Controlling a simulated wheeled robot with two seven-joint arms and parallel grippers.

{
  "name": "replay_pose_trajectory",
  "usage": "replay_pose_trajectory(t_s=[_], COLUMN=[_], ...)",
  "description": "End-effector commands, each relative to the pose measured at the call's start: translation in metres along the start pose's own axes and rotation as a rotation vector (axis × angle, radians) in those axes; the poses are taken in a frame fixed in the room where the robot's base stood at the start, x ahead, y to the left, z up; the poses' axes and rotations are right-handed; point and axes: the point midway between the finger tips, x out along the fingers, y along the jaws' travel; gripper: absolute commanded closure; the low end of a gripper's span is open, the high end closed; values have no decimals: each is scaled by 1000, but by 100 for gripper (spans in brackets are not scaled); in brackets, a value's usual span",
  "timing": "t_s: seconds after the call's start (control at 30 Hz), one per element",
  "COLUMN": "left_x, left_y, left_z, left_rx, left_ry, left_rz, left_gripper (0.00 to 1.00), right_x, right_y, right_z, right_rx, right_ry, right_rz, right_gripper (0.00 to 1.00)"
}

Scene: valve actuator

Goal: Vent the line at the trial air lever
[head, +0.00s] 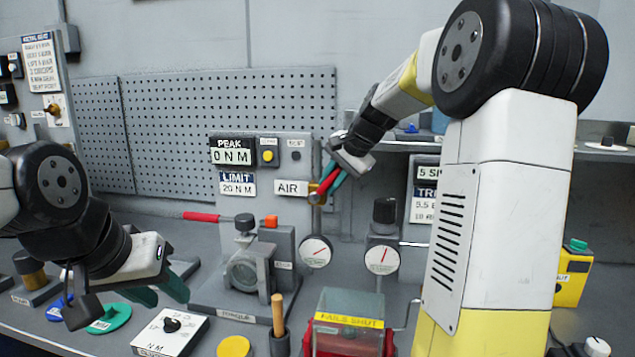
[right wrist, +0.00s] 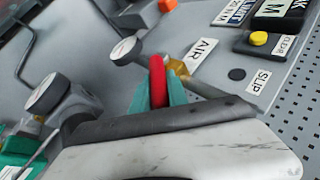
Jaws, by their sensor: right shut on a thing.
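The trial air lever (head: 328,181) is a red handle on a brass valve beside the white AIR label (head: 291,188). It also shows as a red handle in the right wrist view (right wrist: 158,80). My right gripper (head: 333,178) is shut on the red lever, its green fingers on both sides of it. A round white gauge (head: 316,252) sits below the valve, and its needle is too small to read. My left gripper (head: 120,305) is low at the left, over the bench near the NM dial box, with a green finger showing and nothing seen between its jaws.
The PEAK display (head: 231,151) reads 0 NM. A second gauge (head: 382,259) stands under a black knob. A clear-covered red box (head: 348,318) is at the front. A torque fixture (head: 243,270) and a red-handled tool (head: 202,217) occupy the bench middle.

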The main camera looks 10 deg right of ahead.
Motion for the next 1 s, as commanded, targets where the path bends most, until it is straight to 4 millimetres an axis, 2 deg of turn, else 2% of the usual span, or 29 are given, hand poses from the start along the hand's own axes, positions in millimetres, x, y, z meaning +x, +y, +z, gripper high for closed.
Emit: replay_pose_trajectory(t_s=[0.17,0.2,0.3,0.67,0.77,1.0], left_x=[0,0,0,0,0,0], left_y=[0,0,0,0,0,0], left_z=[0,0,0,0,0,0], left_rx=[0,0,0,0,0,0], left_ry=[0,0,0,0,0,0], left_rz=[0,0,0,0,0,0], left_gripper=[64,64,64,64,64,64], right_x=[-1,0,0,-3,-14,-56], right_y=[-1,-1,-1,0,-1,-1], right_z=[0,0,0,0,0,0], right_rx=[0,0,0,-1,-1,-1], right_ry=[0,0,0,1,2,3], right_rz=[-1,-1,0,0,-1,-2], right_gripper=[100,79,59,59,59,59])
